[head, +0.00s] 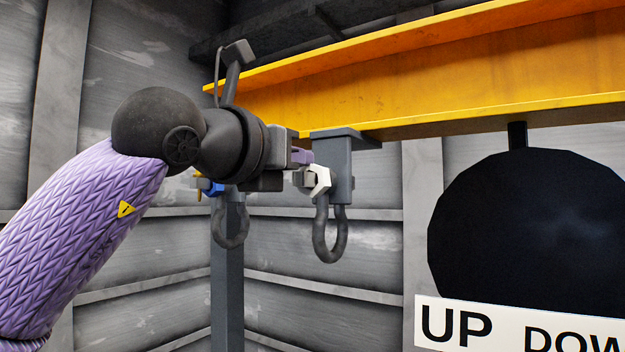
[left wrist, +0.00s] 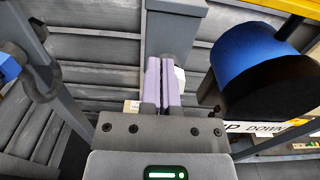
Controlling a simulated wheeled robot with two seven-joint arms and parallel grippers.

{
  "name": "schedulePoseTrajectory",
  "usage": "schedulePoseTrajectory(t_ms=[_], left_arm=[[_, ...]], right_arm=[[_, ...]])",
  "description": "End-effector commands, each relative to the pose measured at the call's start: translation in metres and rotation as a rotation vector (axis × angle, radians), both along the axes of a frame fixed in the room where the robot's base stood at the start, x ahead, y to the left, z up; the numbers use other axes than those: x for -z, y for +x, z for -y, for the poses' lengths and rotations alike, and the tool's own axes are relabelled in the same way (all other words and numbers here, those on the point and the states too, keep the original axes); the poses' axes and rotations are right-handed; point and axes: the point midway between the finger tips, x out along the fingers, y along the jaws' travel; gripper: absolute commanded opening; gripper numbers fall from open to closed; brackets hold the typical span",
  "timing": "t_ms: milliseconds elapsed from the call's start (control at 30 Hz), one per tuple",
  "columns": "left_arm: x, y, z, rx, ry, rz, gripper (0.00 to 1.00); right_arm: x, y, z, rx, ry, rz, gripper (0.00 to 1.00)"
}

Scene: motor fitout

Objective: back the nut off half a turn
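A white hex nut (head: 319,181) sits on the pin of a grey shackle (head: 331,240), which hangs under a grey bracket (head: 334,165) on the yellow beam. A grey end of the pin shows at its left. My left gripper (head: 301,156) is at the upper left of the nut, its purple fingertips close to it; I cannot tell whether they touch it. In the left wrist view the two purple fingers (left wrist: 163,86) are together with only a thin dark gap. Part of the white nut (left wrist: 180,78) shows right of them, outside the grip. My right gripper is not in view.
A second shackle (head: 230,230) with a blue nut (head: 211,188) hangs behind my left gripper. The yellow beam (head: 440,75) runs overhead. A large dark round body (head: 530,230) and an UP/DOWN sign (head: 520,328) stand at the right. Free room lies below the shackles.

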Motion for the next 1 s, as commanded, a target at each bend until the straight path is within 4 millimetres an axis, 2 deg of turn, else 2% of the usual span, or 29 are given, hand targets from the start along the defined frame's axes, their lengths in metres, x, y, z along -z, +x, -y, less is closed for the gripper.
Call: schedulePoseTrajectory(t_ms=[233,467,733,833,1000], left_arm=[[0.001,0.001,0.000,-0.001,0.002,-0.003,0.00],[-0.007,0.001,-0.004,0.000,0.001,-0.002,0.00],[-0.003,-0.033,-0.029,-0.001,-0.001,0.002,0.00],[-0.004,-0.043,-0.035,0.000,0.000,0.000,0.00],[-0.007,-0.047,-0.038,0.000,0.001,-0.002,0.00]], right_arm=[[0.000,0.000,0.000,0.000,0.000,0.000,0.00],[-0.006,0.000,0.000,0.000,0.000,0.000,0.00],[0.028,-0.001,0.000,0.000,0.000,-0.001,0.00],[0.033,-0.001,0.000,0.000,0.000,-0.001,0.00],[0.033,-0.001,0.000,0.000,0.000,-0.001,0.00]])
